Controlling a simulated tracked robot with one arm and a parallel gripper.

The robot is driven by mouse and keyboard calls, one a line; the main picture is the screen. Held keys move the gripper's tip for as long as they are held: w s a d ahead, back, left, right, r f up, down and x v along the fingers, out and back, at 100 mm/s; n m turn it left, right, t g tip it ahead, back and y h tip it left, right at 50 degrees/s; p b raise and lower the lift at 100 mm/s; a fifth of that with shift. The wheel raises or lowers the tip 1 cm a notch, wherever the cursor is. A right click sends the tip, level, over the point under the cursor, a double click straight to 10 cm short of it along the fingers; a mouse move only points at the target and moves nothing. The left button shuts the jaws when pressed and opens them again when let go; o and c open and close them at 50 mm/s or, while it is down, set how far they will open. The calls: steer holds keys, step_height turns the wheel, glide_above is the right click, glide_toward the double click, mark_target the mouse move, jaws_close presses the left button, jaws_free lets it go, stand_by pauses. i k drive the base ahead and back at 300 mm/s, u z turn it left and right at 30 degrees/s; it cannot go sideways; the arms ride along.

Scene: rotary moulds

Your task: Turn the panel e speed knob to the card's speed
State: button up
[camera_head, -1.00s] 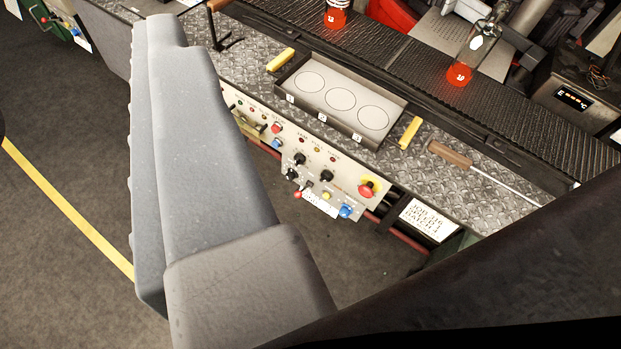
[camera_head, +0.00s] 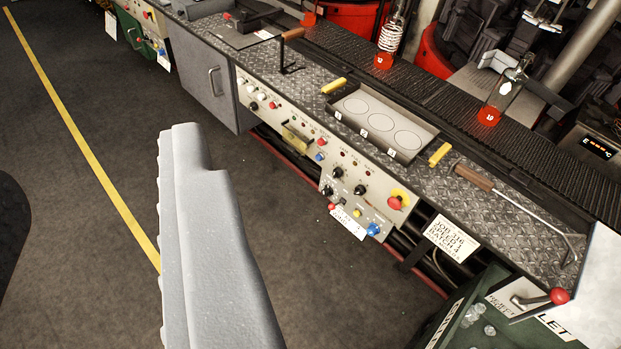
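The white card (camera_head: 451,238) right of the panel lists job, speed and batch; the speed digit looks like 1 but is small. One grey finger of my gripper (camera_head: 200,235) shows at lower left, apart from the panel.
A tray with three circles (camera_head: 410,158) and a brown-handled tool (camera_head: 475,178) lie on the bench. Orange-bottomed bottles (camera_head: 490,112) stand on the conveyor (camera_head: 445,110). A green bin (camera_head: 470,320) is at lower right.

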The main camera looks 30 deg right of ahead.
mark_target(336, 172)
steer(key=i, duration=1)
steer(key=u, duration=0.05)
